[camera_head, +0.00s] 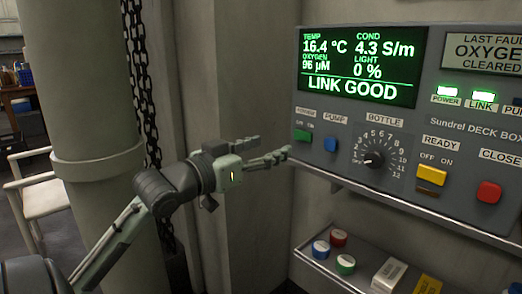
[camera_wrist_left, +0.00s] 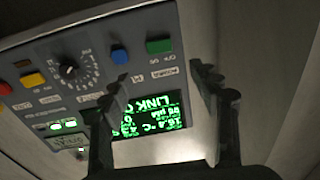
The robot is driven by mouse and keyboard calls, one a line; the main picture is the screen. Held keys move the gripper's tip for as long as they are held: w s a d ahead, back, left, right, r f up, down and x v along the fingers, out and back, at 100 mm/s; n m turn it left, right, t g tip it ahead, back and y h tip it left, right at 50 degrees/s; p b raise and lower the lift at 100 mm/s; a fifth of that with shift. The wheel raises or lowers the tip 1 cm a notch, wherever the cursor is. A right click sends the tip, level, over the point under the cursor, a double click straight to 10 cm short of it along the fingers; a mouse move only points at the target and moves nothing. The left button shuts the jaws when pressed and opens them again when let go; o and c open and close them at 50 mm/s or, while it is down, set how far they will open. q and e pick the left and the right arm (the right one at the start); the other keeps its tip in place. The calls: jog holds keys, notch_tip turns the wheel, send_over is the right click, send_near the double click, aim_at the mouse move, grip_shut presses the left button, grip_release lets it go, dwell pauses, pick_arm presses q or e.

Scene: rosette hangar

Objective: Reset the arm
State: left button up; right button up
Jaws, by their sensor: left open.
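My left arm reaches in from the left in the head view. Its gripper (camera_head: 274,150) is open and empty, just left of the deck box (camera_head: 340,118). The fingertips appear close to the green power switch (camera_head: 303,135); I cannot tell whether they touch the box. In the left wrist view the two fingers of the gripper (camera_wrist_left: 157,85) stand apart. The deck box panel (camera_wrist_left: 105,70) appears upside down beyond them, with the green switch (camera_wrist_left: 159,46) between the fingers at the top. My right gripper is not in view.
The panel carries a lit screen (camera_head: 358,65) reading LINK GOOD, a blue pump switch (camera_head: 331,144), a bottle dial (camera_head: 375,157), a yellow switch (camera_head: 431,176) and a red button (camera_head: 489,192). A shelf (camera_head: 330,272) with capped bottles sits below. A thick pipe (camera_head: 90,80) and chain (camera_head: 140,70) stand left.

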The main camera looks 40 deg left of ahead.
pick_arm(q)
jog(key=shift+s, duration=0.75)
jog(key=w+a+f+n+g+y, duration=0.1)
jog(key=a+f+g, duration=0.15)
jog(key=f, duration=0.75)
jog(key=w+a+f+n+g+y, duration=0.1)
jog(key=w+a+f+g, duration=0.15)
jog(key=f, duration=0.65)
jog(key=s+f+g, duration=0.2)
jog(key=f, duration=0.8)
jog(key=s+f+g, duration=0.1)
jog(key=s+f, duration=0.1)
jog(key=f, duration=0.7)
jog(key=s+d+f+m+g, duration=0.1)
jog(key=s+d+f, duration=0.4)
jog(key=f, duration=0.5)
jog(key=s+d+f+m+g, duration=0.1)
jog(key=s+d+f+g, duration=0.3)
jog(key=s+f, duration=0.5)
jog(key=s+d+f+m+g, duration=0.2)
jog(key=s+d+f, duration=0.3)
jog(key=f, duration=0.6)
jog(key=shift+s+d+f+g, duration=0.35)
jog(key=shift+s+f+g, duration=0.05)
jog(key=shift+s, duration=0.7)
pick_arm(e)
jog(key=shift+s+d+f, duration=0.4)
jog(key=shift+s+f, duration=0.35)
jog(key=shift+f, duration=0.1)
